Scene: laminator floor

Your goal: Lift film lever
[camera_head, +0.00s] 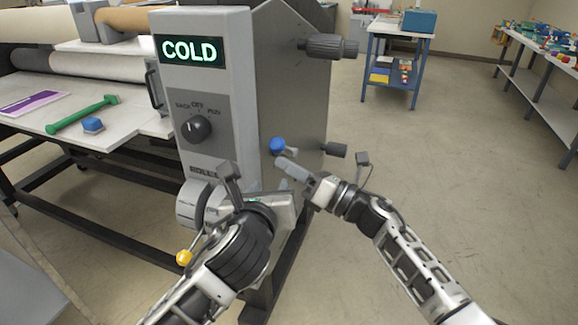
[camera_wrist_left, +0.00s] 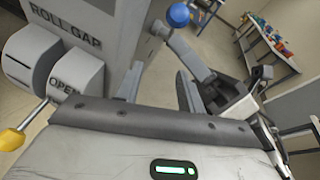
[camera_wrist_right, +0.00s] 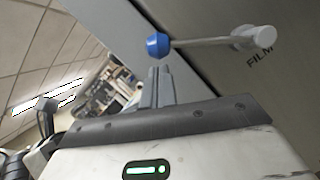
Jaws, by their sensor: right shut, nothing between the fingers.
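The film lever has a blue knob (camera_head: 277,146) on the laminator's side. In the right wrist view the blue knob (camera_wrist_right: 158,45) ends a pale rod (camera_wrist_right: 205,42), with "FILM" printed beside its pivot. The knob also shows at the top of the left wrist view (camera_wrist_left: 178,15). My right gripper (camera_head: 284,163) is shut and empty, its fingertips (camera_wrist_right: 153,72) just below the knob. Whether they touch it I cannot tell.
The grey laminator (camera_head: 215,110) shows "COLD" above a dial (camera_head: 196,129). A yellow-knobbed lever (camera_head: 183,257) is close to my left arm, by the "ROLL GAP" and "OPEN" labels. A green tool (camera_head: 82,115) lies on the laminator's table.

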